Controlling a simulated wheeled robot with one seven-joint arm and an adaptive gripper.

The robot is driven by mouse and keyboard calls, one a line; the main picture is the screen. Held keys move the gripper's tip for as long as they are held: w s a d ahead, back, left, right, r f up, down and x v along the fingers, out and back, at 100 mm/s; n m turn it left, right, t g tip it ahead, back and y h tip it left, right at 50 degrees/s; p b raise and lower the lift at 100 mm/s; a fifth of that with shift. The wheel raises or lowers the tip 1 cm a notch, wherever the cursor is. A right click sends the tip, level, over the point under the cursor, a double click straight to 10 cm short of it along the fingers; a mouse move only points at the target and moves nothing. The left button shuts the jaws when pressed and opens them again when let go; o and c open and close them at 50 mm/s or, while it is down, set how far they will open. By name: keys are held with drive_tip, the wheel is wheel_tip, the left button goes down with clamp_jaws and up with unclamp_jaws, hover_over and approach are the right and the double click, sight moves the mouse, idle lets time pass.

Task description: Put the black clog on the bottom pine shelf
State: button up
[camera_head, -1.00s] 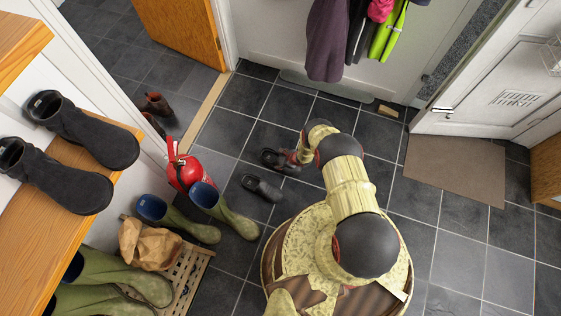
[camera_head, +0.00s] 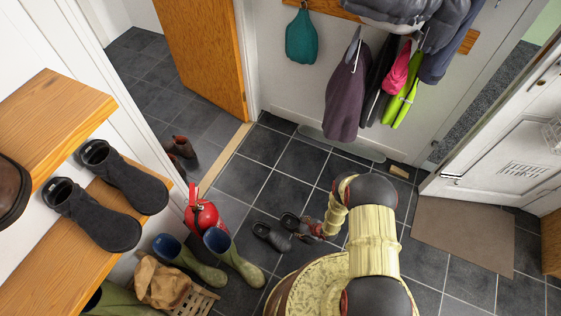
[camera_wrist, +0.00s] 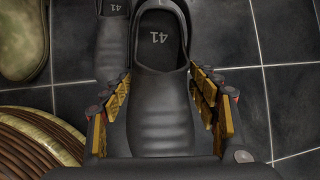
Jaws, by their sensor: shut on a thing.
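My gripper (camera_head: 313,227) reaches down to the floor tiles and is shut on a black clog (camera_head: 290,221). In the wrist view the fingers (camera_wrist: 160,98) close on both sides of this clog (camera_wrist: 160,110), which is marked 41 inside. A second black clog (camera_head: 271,237) stands on the floor beside it and also shows in the wrist view (camera_wrist: 111,62). The lower pine shelf (camera_head: 45,255) is at the left and carries two dark ankle boots (camera_head: 122,177). An upper pine shelf (camera_head: 65,115) is above it. Whether the held clog touches the floor is unclear.
Brown boots (camera_head: 183,151) stand by the doorway. Coats hang at the back. Floor near the doormat (camera_head: 463,234) is clear.

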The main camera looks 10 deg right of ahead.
drive_tip(key=shift+w+a+r, duration=0.1)
drive_tip(key=shift+w+r, duration=0.05)
drive_tip(key=shift+w, duration=0.05)
drive_tip(key=s+a+r+n+g+y, duration=0.1)
drive_tip(key=a+r+n+g, duration=0.2)
drive_tip(key=a+r+n, duration=0.5)
drive_tip(key=s+a+r+n+g+y, duration=0.1)
drive_tip(key=a+r+n+g+y, duration=0.25)
drive_tip(key=r, duration=0.95)
drive_tip(key=w+d+r+n+g+h, duration=0.1)
drive_tip(key=d+r+n+h, duration=0.2)
drive_tip(key=r, duration=0.5)
drive_tip(key=d+r+n+g, duration=0.2)
drive_tip(key=d+r+n, duration=0.25)
drive_tip(key=r, duration=0.35)
drive_tip(key=w+d+r+n+g+h, duration=0.1)
drive_tip(key=d+r+n+h, duration=0.2)
drive_tip(key=r, duration=0.5)
drive_tip(key=w+r+n, duration=0.1)
drive_tip(key=w+r, duration=0.2)
drive_tip(key=r, duration=0.4)
drive_tip(key=w+r+n, duration=0.2)
drive_tip(key=w+r, duration=0.2)
drive_tip(key=r, duration=0.4)
drive_tip(key=shift+d+r+g, duration=0.15)
drive_tip(key=shift+r+g, duration=0.05)
drive_tip(key=shift+g, duration=0.15)
